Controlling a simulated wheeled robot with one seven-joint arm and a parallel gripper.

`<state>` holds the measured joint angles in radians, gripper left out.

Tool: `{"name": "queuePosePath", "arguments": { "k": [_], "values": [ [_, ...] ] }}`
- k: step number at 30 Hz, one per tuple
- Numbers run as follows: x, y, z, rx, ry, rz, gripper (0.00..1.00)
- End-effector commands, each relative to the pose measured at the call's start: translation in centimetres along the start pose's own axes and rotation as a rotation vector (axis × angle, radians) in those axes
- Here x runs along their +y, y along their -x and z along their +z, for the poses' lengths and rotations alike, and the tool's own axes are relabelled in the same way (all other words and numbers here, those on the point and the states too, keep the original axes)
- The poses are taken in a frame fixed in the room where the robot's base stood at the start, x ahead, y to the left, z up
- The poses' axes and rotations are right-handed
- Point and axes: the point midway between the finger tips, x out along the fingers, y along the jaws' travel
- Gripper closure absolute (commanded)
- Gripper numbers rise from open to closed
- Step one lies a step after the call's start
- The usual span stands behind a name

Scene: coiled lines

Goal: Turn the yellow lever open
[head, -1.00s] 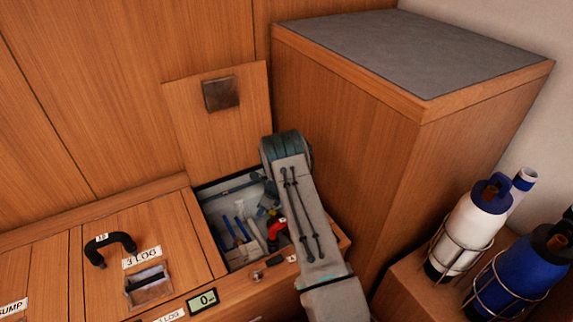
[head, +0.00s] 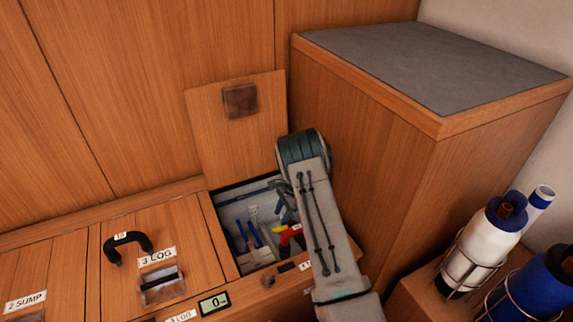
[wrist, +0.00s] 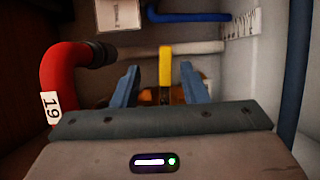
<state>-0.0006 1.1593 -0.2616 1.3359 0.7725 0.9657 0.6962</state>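The yellow lever (wrist: 165,66) stands upright in the wrist view, on a pale horizontal pipe, with an orange-brown part below it. My gripper (wrist: 158,70) is open, with one blue finger on each side of the lever. A gap shows between the lever and each finger; I see no contact. In the head view my arm reaches into the open locker, and a small patch of yellow (head: 283,229) shows there beside a red hose (head: 297,238). My gripper's fingers are not clear in that view.
The red hose tagged 19 (wrist: 55,80) curves close on the left in the wrist view. A blue pipe (wrist: 297,65) runs down the right. The raised hatch lid (head: 235,130) stands behind the opening. A tall wooden cabinet (head: 375,150) is right of my arm.

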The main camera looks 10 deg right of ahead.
Motion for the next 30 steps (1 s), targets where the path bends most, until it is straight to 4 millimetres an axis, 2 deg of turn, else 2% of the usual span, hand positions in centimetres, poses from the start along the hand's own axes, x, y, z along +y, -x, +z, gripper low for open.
{"name": "queuePosePath", "arguments": {
  "k": [1, 7, 30],
  "values": [
    [-0.1, 1.6, 0.1, 0.001, -0.001, -0.003, 0.6],
    [0.0, 5.6, 0.0, 0.002, -0.001, -0.005, 0.6],
    [2.0, 18.9, 7.2, 0.046, 0.198, -0.026, 0.6]
  ]
}}
